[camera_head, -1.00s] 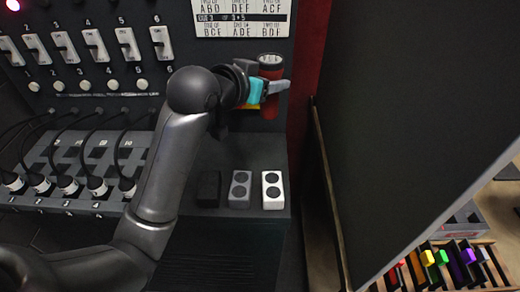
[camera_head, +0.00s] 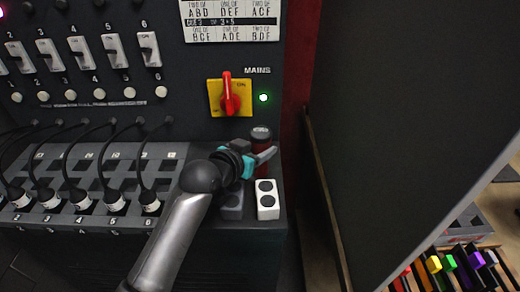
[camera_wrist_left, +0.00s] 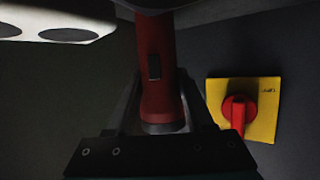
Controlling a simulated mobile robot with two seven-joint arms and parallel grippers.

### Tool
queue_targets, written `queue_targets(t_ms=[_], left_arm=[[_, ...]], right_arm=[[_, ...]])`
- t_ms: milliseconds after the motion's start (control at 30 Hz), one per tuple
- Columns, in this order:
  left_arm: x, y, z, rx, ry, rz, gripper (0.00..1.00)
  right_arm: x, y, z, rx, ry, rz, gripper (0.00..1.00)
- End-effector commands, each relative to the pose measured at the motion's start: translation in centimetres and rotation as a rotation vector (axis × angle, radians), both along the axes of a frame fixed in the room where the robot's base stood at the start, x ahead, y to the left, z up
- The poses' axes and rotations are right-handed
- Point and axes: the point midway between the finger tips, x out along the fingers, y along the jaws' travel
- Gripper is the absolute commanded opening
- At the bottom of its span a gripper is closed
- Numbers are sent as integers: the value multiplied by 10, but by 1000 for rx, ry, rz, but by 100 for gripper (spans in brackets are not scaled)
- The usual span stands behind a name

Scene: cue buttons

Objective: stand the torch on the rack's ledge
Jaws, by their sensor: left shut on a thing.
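The red torch (camera_head: 261,136) with a dark round end is held about upright in my left gripper (camera_head: 262,160), in front of the rack panel. In the left wrist view the red torch body (camera_wrist_left: 157,70) runs between the fingers of my left gripper (camera_wrist_left: 158,105), which are shut on it. The rack's ledge (camera_head: 281,217) is below, at the panel's foot. The torch's lower part is mostly behind the gripper, and I cannot tell whether it touches the ledge. My right gripper is not in view.
A white block (camera_head: 267,199) and a grey block (camera_head: 232,206) with dark round spots stand on the ledge near the gripper. A yellow plate with a red mains switch (camera_head: 229,96) is above. Cabled plugs (camera_head: 114,202) stand to the left. A dark panel (camera_head: 400,120) rises at right.

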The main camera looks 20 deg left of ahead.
Motion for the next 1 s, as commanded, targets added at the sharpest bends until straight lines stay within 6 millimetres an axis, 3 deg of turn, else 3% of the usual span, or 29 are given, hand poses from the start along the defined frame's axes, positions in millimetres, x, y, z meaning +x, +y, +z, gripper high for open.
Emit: queue_targets(t_ms=[333, 367, 600, 1000], left_arm=[[0, 0, -2, -1, -3, -1, 0], [0, 0, -3, -2, -1, -1, 55], [0, 0, -2, -2, -1, -1, 82], [-4, 1, 3, 0, -1, 0, 83]], right_arm=[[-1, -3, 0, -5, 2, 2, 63], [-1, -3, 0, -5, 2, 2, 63], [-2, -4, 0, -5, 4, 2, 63], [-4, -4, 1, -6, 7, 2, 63]])
